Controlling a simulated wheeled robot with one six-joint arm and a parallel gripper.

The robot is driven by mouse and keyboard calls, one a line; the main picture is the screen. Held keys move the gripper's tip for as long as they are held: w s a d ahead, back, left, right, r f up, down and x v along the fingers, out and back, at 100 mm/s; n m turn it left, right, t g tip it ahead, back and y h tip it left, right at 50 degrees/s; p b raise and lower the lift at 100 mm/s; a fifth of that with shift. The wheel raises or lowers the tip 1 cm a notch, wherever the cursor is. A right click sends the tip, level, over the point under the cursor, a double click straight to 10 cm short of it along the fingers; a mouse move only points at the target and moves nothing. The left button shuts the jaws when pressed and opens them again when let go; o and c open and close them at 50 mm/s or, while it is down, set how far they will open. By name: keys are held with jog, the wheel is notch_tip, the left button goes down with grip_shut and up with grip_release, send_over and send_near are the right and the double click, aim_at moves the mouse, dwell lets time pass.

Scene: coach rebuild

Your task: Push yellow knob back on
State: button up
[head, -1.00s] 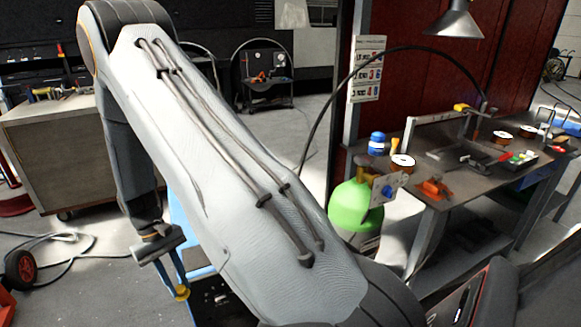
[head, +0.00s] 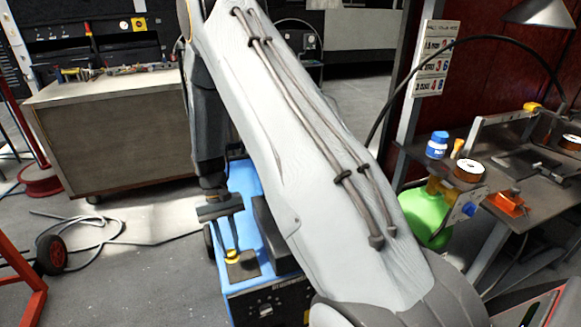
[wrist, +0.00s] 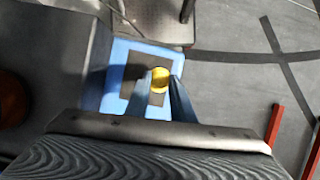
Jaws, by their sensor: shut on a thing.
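The yellow knob (head: 233,257) is between the fingertips of my gripper (head: 234,254), which is shut on it and points down. It also shows in the wrist view (wrist: 160,80) between the blue fingers. Below it is a blue machine (head: 242,178) with a dark square patch (head: 244,268) on its top. In the wrist view the knob appears over the right part of this patch (wrist: 135,75). Whether the knob touches the patch cannot be told.
A black block-like part stands on the blue machine to the right of my gripper. A metal workbench (head: 120,140) stands behind left. A green cylinder (head: 425,215) and a cluttered table (head: 500,170) are at right. Cables and a red-framed wheeled cart (head: 52,255) are at left.

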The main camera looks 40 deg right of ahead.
jog(key=d+r+m+t+p, duration=0.2)
jog(key=d+r+m+t, duration=0.2)
jog(key=d+r+m, duration=0.75)
jog(key=d+r+m+t+p, duration=0.2)
jog(key=d+r+m+t, duration=0.25)
jog(key=d+m, duration=1.35)
jog(key=shift+w+a+f+m+t+h+b, duration=0.1)
jog(key=shift+a+f+m+b, duration=0.7)
jog(key=shift+f+b, duration=0.45)
jog(key=shift+a+f+m+t+h+b, duration=0.1)
jog(key=shift+a+f+m+b, duration=0.65)
jog(key=shift+f+b, duration=0.5)
jog(key=shift+w+a+f+m+t+h+b, duration=0.1)
jog(key=shift+a+f+m+b, duration=0.7)
jog(key=shift+f+b, duration=0.45)
jog(key=o, duration=1.6)
jog(key=shift+c, duration=0.2)
